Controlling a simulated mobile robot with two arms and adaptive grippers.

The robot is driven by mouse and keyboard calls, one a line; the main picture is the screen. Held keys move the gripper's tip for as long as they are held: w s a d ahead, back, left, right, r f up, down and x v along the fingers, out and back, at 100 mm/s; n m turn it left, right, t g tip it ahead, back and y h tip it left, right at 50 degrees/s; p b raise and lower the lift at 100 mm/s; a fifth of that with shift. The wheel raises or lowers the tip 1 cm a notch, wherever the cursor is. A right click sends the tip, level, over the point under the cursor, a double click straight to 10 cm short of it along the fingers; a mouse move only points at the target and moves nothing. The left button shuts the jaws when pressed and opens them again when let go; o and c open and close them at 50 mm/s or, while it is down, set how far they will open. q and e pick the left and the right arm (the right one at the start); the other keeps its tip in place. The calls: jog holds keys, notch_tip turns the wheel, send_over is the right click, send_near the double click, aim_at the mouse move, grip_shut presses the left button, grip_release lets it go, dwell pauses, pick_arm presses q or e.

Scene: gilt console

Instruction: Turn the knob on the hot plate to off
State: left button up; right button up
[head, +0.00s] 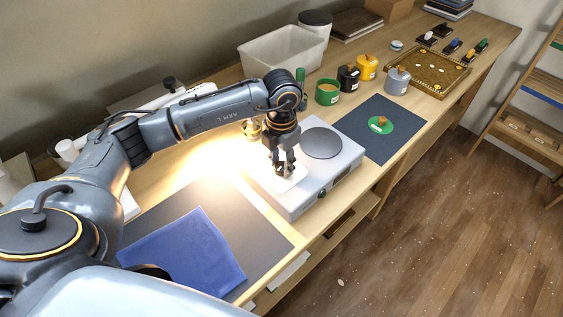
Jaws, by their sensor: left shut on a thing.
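The hot plate (347,160) is a pale grey box with a dark round heating disc (322,143) on top. My left gripper (285,173) points down over the left part of its top, above a small white patch. Its fingers are shut on a small dark thing that looks like the knob; the fingers mostly hide it, and I cannot read its setting. A small dark green round part (322,194) and a dark panel show on the front face. My right gripper is not in view.
A blue cloth (185,252) lies on a dark mat in front left. A dark blue mat (378,148) with a green disc lies to the right. Green, black, yellow and grey pots, a white bin (282,50) and a gilt tray (429,70) stand behind.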

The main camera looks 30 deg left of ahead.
aim_at(281, 166)
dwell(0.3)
pick_arm(q)
jog(key=o, duration=1.2)
jog(key=shift+c, duration=0.2)
jog(key=shift+r, duration=0.15)
notch_tip(281, 166, up, 12)
